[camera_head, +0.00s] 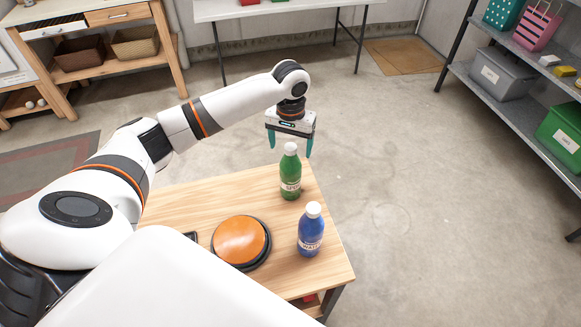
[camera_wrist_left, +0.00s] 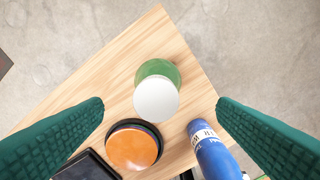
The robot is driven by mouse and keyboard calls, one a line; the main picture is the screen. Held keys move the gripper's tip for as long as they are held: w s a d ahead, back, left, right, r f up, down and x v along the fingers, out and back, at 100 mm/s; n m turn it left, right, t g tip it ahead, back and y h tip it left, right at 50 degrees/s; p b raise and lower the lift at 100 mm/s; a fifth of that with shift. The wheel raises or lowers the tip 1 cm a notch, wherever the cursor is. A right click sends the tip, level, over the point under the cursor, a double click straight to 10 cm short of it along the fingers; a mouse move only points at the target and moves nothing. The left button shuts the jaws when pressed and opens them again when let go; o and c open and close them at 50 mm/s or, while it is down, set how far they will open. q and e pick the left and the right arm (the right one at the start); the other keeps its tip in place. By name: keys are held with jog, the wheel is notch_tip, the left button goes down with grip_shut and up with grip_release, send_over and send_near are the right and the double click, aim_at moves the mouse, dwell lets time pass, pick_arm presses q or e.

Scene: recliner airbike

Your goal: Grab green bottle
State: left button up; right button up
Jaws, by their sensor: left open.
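The green bottle (camera_head: 290,176) with a white cap stands upright near the far corner of the small wooden table (camera_head: 185,195). My left gripper (camera_head: 291,148) is open and empty, pointing down above and around the level of the bottle's cap in the head view. In the left wrist view the white cap and green shoulder of the bottle (camera_wrist_left: 157,88) show from above, between the two spread teal fingers (camera_wrist_left: 160,108). No finger is seen touching it. My right gripper is not in view.
A blue bottle (camera_head: 311,232) with a white cap stands near the table's right edge, close to the green one. An orange dome button (camera_head: 240,241) on a black base sits left of it. Open floor (camera_head: 400,190) lies to the right.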

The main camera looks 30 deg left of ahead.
aim_at(291, 156)
pick_arm(q)
jog(key=shift+w+f, duration=0.1)
jog(key=shift+f, duration=0.3)
jog(key=shift+w+a+f, duration=0.1)
jog(key=shift+f, duration=0.2)
notch_tip(291, 156, down, 4)
jog(key=shift+w+a+f+p, duration=0.1)
jog(key=shift+w+f+p, duration=0.1)
jog(key=shift+p, duration=0.85)
jog(key=shift+f, duration=0.35)
jog(key=c, duration=1)
grip_shut()
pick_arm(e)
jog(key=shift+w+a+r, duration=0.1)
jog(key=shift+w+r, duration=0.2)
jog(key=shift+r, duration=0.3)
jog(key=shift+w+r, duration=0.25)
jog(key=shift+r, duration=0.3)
